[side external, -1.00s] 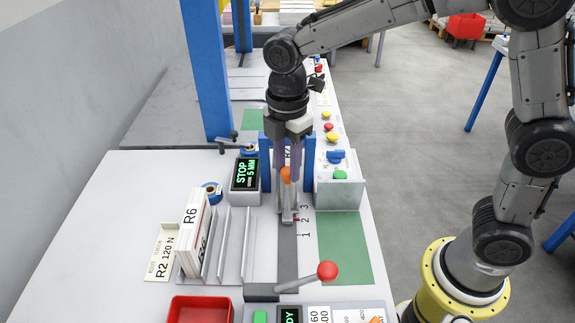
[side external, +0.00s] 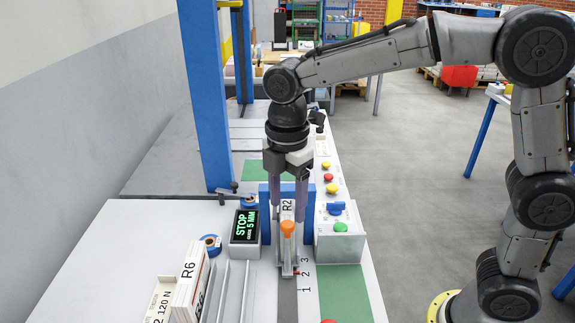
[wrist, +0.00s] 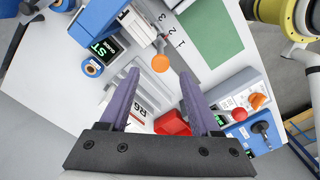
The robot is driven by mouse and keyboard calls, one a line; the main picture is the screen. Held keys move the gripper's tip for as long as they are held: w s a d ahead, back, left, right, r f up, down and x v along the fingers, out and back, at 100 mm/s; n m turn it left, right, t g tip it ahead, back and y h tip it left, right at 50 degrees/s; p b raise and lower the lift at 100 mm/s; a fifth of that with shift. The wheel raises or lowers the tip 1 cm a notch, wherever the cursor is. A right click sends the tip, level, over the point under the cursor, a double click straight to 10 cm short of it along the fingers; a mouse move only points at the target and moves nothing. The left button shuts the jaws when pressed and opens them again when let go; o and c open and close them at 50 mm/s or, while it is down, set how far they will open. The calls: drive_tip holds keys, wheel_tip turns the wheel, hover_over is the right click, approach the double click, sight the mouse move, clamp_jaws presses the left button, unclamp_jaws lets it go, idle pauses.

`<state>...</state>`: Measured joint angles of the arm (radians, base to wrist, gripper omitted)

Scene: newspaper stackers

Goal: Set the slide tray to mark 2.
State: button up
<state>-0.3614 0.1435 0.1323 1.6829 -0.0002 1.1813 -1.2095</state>
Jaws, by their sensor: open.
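The slide tray (side external: 288,268) is a narrow grey carriage with an upright post and an orange knob (side external: 287,228). It sits on a dark track, its near end beside the printed marks 1, 2, 3 (side external: 305,274), close to mark 2. Exact alignment is too small to tell. My gripper (side external: 289,216) points down, open and empty, its purple fingertips just above the knob, one to each side. In the wrist view the knob (wrist: 160,62) appears between and beyond the open fingertips of my gripper (wrist: 160,74).
A blue frame (side external: 264,215) stands around the track behind the knob, with a card marked R2 inside. A STOP display (side external: 245,226) is at left, and a grey button box (side external: 338,238) at right. Upright R6 boards (side external: 190,282) stand front left. The green patch (side external: 343,290) is clear.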

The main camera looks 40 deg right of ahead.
wheel_tip(320, 180, up, 10)
drive_tip(key=shift+f, duration=0.2)
drive_tip(key=s+d+r+m+t, duration=0.3)
drive_tip(key=s+d+r+m, duration=0.1)
drive_tip(key=s+d, duration=0.6)
drive_tip(key=s+d+f+m+t, duration=0.2)
drive_tip(key=s+f+m, duration=0.7)
drive_tip(key=m, duration=0.5)
wheel_tip(320, 180, down, 2)
drive_tip(key=shift+s+d+f+t, duration=0.2)
drive_tip(key=shift+s+d+t, duration=0.1)
drive_tip(key=shift+d, duration=0.5)
